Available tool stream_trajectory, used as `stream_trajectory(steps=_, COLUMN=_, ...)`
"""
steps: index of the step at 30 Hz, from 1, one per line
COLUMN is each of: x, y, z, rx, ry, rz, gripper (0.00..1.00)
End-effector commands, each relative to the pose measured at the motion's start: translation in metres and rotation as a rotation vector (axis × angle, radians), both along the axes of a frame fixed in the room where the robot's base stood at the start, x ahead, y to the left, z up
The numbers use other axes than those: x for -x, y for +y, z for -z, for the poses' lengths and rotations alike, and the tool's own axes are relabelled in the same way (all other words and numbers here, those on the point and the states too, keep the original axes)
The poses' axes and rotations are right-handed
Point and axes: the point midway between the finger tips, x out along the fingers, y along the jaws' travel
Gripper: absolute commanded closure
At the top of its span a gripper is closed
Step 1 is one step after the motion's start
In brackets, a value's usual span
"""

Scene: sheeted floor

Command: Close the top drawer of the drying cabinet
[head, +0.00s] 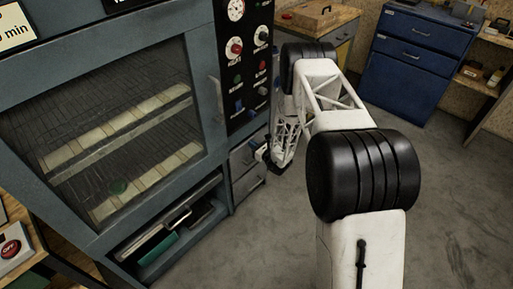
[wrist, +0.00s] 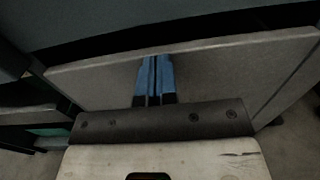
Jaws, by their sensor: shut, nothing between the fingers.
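The drying cabinet (head: 105,232) is a blue-grey unit with a large window, filling the left of the head view. Small grey drawers sit low at its right side; the top drawer (head: 243,154) is partly hidden by my arm. In the wrist view a flat grey drawer front (wrist: 225,72) spans the picture, tilted, with a dark gap above its top edge. My gripper (wrist: 154,66) is shut and empty, its blue fingers together in front of this panel. Whether they touch it is not clear. In the head view my gripper (head: 266,158) is small and dark beside the drawers.
A control panel (head: 249,60) with knobs and buttons is above the drawers. An open lower compartment (head: 170,235) holds trays. A blue cabinet (head: 415,62) and a wooden box (head: 318,14) stand behind. The grey floor (head: 455,190) at right is clear.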

Motion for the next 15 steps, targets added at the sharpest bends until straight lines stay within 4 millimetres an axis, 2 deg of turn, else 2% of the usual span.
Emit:
stream_trajectory(steps=3, x=-0.0059, y=0.0057, z=-0.0016, rx=0.003, ry=-0.004, rz=-0.004, gripper=1.00)
stream_trajectory(steps=15, x=-0.0071, y=0.0079, z=-0.0026, rx=0.006, ry=-0.007, rz=-0.007, gripper=1.00)
